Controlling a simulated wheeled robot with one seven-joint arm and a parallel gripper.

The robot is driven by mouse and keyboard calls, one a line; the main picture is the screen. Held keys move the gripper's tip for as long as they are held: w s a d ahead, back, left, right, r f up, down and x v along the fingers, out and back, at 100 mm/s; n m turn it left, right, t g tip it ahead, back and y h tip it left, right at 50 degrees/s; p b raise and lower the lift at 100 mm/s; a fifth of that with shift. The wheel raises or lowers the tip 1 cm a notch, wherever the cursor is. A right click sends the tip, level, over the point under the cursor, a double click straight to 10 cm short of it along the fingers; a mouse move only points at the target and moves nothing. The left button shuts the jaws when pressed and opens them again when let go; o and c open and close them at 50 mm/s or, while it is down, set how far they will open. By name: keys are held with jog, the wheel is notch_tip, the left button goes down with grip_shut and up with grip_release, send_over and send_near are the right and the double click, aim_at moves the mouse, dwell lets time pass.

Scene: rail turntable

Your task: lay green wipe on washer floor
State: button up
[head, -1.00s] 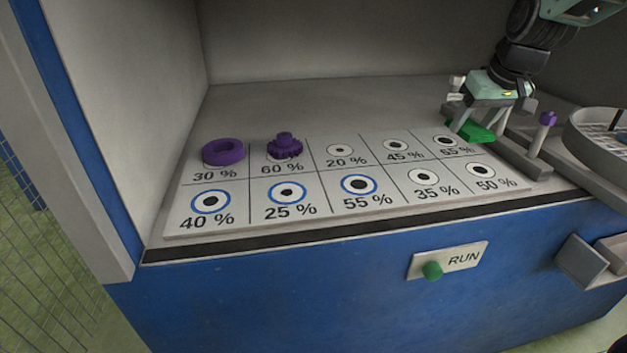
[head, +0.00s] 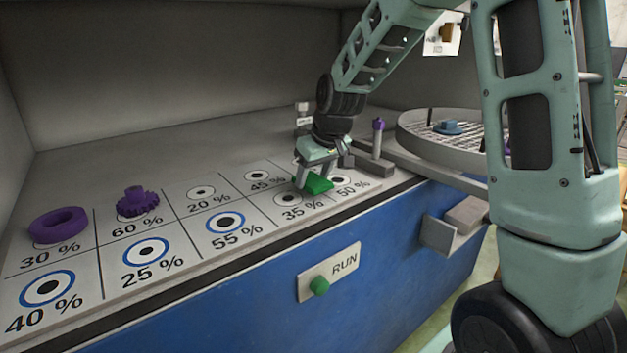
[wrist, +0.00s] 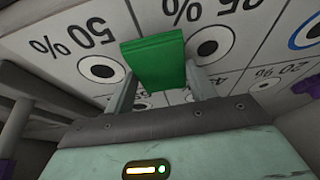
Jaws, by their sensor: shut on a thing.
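The green wipe (head: 317,184) is between the fingers of my gripper (head: 313,177), which is shut on it just above the marked board, near the 35 % and 50 % spots. In the wrist view the green wipe (wrist: 155,62) hangs folded between the two fingers (wrist: 160,93), with board labels behind it. Whether it touches the board I cannot tell. The washer floor is not clearly identifiable; a round grated turntable (head: 412,132) stands at the right back.
The board (head: 185,262) carries a purple ring (head: 58,226) at 30 % and a purple gear (head: 137,201) at 60 %. A purple-topped post (head: 378,140) stands right of my gripper. A blue part (head: 448,127) sits on the turntable. A green RUN button (head: 319,286) is on the front.

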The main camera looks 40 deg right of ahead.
jog(key=shift+f, duration=0.3)
jog(key=shift+f, duration=0.5)
jog(key=o, duration=0.9)
jog(key=shift+r, duration=0.15)
